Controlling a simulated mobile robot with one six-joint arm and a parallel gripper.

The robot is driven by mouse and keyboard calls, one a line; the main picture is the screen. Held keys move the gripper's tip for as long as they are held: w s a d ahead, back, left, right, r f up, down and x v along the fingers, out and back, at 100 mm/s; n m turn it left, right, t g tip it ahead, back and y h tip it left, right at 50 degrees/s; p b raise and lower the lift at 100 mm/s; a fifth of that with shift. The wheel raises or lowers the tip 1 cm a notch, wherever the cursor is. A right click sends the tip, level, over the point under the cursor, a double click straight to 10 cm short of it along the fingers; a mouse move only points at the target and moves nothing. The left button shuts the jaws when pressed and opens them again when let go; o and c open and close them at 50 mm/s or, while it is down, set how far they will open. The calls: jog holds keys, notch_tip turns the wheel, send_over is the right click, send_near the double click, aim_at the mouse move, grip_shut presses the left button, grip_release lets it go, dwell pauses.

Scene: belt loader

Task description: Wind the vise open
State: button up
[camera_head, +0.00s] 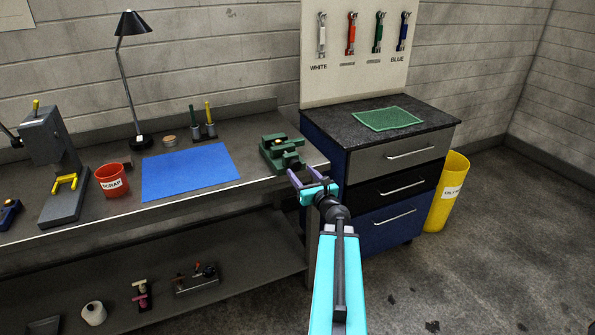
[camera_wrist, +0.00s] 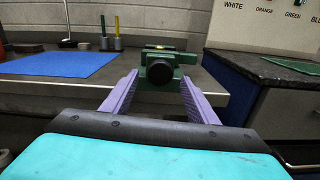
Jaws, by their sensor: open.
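The green vise (camera_head: 282,153) stands on the right end of the workbench, near its front edge. In the wrist view the vise (camera_wrist: 165,58) is straight ahead, with a dark round screw end or hub (camera_wrist: 160,73) facing me. A small brass-coloured part shows on top of the vise. No handle bar can be made out clearly. My gripper (camera_head: 311,180) is open, with purple fingers, just in front of the bench edge and close to the vise. In the wrist view my gripper (camera_wrist: 155,98) has its fingers to either side of the hub, with nothing held; whether they reach it I cannot tell.
A blue mat (camera_head: 188,171) lies left of the vise. A red scrap bucket (camera_head: 112,181), a lamp (camera_head: 131,75) and a grey press (camera_head: 57,165) stand farther left. A drawer cabinet (camera_head: 392,158) with a green mat (camera_head: 388,118) is close on the right. A yellow bin (camera_head: 449,190) stands beyond it.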

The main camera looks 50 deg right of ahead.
aim_at(297, 167)
jog(key=shift+p+x, duration=0.35)
jog(key=shift+x, duration=1.25)
jog(key=c, duration=0.9)
jog(key=shift+a, duration=0.15)
jog(key=shift+c, duration=0.7)
jog(key=shift+f, duration=0.1)
